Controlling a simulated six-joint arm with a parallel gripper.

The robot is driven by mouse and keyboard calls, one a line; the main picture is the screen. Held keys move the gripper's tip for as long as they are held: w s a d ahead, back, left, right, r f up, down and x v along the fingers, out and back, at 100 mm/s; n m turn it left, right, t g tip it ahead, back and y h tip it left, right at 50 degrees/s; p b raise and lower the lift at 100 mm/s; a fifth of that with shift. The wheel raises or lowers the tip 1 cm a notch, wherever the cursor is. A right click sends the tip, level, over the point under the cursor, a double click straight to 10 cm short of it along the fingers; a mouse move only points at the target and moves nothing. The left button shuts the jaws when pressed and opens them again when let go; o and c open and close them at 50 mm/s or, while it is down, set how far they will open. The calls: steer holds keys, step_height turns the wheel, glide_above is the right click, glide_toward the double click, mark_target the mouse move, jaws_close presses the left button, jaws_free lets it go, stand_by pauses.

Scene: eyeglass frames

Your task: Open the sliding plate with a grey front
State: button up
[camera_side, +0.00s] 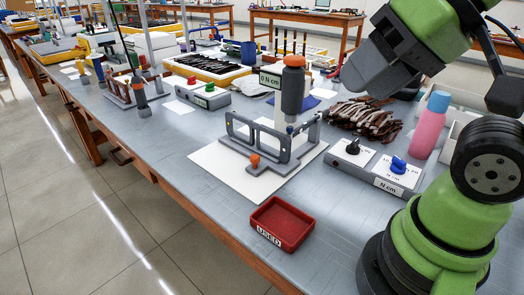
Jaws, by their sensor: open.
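A grey fixture (298,152) stands on a white sheet in the middle of the table. It has an upright grey plate with frame-shaped openings (240,128), and a low grey part with an orange knob (254,161) at its front. I cannot tell which part is the sliding plate with a grey front, or whether it is open. My gripper (352,84) is at the upper right, above and right of the fixture and apart from it. It is open, with nothing visible in it; its fingers are hard to make out.
A grey and orange screwdriver (292,88) hangs upright over the fixture. A red tray marked USED (282,222) lies in front. A knob box (375,168), a pink bottle (430,126) and brown frames (366,117) stand right. The table's left front is clear.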

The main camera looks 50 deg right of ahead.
steer(key=w+r+n+g, duration=0.1)
steer(key=w+r+n, duration=0.15)
steer(key=w, duration=0.35)
steer(key=n+g+h, duration=0.2)
steer(key=n+g, duration=0.4)
steer(key=n, duration=0.5)
glide_above(255, 156)
step_height(255, 156, down, 15)
steer(key=shift+m, duration=0.25)
step_height(255, 156, down, 15)
steer(key=shift+f, duration=0.1)
